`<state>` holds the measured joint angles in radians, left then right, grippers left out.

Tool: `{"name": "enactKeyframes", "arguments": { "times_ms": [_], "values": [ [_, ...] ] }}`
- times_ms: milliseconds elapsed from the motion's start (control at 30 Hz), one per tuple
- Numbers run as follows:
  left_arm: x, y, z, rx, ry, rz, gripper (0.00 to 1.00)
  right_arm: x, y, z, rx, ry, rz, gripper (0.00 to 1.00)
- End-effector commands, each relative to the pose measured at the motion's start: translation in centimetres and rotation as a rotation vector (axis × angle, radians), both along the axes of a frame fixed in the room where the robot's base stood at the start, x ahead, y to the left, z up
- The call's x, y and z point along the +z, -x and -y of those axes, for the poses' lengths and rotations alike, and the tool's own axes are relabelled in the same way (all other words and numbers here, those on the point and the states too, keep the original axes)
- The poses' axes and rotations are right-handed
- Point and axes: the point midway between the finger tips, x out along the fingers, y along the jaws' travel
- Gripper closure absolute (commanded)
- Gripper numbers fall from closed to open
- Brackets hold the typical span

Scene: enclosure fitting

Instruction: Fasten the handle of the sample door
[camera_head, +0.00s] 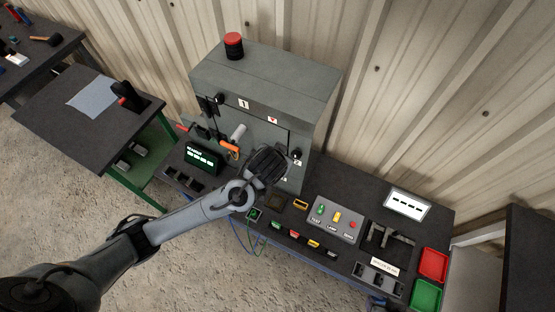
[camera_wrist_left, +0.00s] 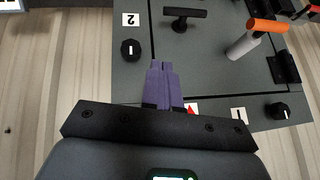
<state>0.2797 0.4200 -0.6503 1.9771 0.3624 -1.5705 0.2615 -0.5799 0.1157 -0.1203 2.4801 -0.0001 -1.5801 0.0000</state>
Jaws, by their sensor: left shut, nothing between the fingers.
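The grey cabinet (camera_head: 265,68) stands on the bench, with door seams on its front. In the left wrist view its front (camera_wrist_left: 212,75) carries a black T-shaped handle (camera_wrist_left: 184,13), a black round knob (camera_wrist_left: 131,49) by the upside-down label 2, and another knob (camera_wrist_left: 278,111) by label 1. A pale cylinder with an orange lever (camera_wrist_left: 268,26) stands out from the front. I cannot tell which door is the sample door. My left gripper (camera_head: 268,162) is in front of the cabinet; its purple fingers (camera_wrist_left: 162,70) are together and empty, apart from the handle. My right gripper is out of view.
A red-topped button (camera_head: 234,45) stands on the cabinet. To the right, the bench holds a button panel (camera_head: 335,218), a lit sign (camera_head: 407,204), a red bin (camera_head: 433,265) and a green bin (camera_head: 425,296). A small screen (camera_head: 203,158) stands at the left. A corrugated wall is behind.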

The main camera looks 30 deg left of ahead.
Motion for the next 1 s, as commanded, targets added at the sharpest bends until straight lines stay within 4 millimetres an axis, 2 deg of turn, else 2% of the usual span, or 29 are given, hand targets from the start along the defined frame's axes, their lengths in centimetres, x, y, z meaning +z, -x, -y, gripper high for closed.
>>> {"name": "enactKeyframes", "arguments": {
  "times_ms": [267,667,800,1000],
  "values": [
    [-2.2,-1.4,-0.4,0.002,0.001,-0.004,1.0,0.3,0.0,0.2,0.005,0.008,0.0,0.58],
    [-8.1,-5.5,-1.5,0.002,0.001,-0.004,1.0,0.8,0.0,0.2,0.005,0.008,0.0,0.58],
    [-9.9,-5.0,-1.9,0.0,-0.001,-0.005,1.0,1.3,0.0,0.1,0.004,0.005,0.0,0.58],
    [-11.5,-4.8,-2.2,0.0,-0.001,-0.002,1.0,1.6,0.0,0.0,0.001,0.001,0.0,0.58]
  ]
}}
